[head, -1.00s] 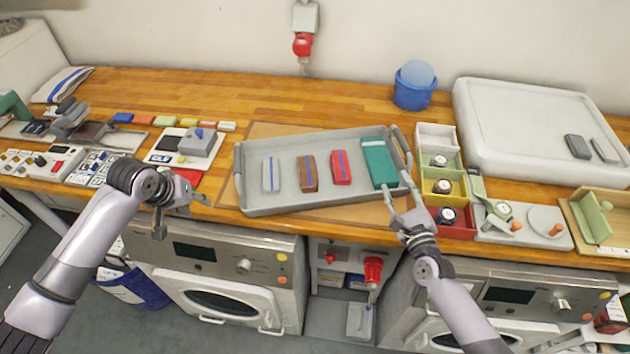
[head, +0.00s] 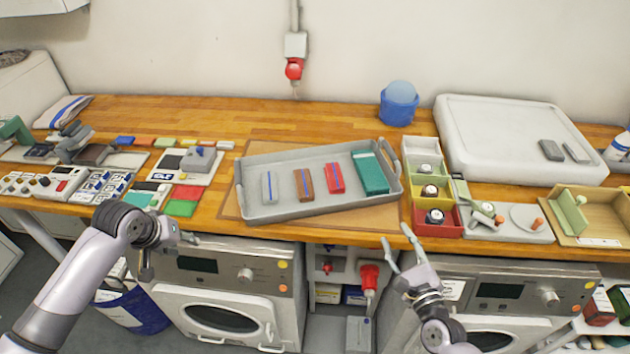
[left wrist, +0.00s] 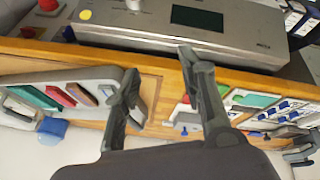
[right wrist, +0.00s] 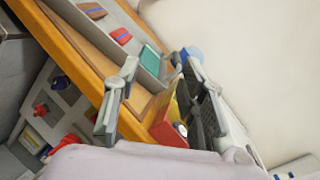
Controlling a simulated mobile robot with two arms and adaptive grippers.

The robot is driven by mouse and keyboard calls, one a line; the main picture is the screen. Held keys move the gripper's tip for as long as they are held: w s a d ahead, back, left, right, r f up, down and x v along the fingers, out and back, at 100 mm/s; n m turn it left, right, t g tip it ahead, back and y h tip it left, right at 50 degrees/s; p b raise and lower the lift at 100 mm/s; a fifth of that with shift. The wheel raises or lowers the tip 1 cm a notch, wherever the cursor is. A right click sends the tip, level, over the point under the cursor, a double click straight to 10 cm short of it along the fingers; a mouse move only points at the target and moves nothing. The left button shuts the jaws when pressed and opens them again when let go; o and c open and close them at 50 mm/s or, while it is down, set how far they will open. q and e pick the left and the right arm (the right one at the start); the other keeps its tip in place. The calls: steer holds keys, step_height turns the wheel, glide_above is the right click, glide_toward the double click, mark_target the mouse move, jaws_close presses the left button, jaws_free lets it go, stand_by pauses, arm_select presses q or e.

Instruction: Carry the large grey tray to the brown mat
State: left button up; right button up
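The large grey tray (head: 318,209) lies on the brown mat (head: 370,217), slightly turned, with mat showing along its front and back. It holds a grey, a brown and a red bundle with blue stripes and a green folded item (head: 370,172). My left gripper (head: 190,240) is at the counter's front edge, left of the tray and apart from it; its fingers are spread and empty in the left wrist view (left wrist: 160,75). My right gripper (head: 396,246) is in front of the counter, below the tray's right end, open and empty; it also shows in the right wrist view (right wrist: 155,95).
A blue bucket (head: 399,105) and a big white tray (head: 520,172) are behind. Coloured cards and a grey device (head: 200,160) lie left. Washing machines stand under the counter.

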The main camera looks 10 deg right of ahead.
arm_select(q)
steer(key=shift+s+a, duration=0.1)
steer(key=shift+s, duration=0.1)
arm_select(e)
steer(key=s, duration=0.5)
steer(key=shift+d+r, duration=0.15)
steer(key=shift+w, duration=0.1)
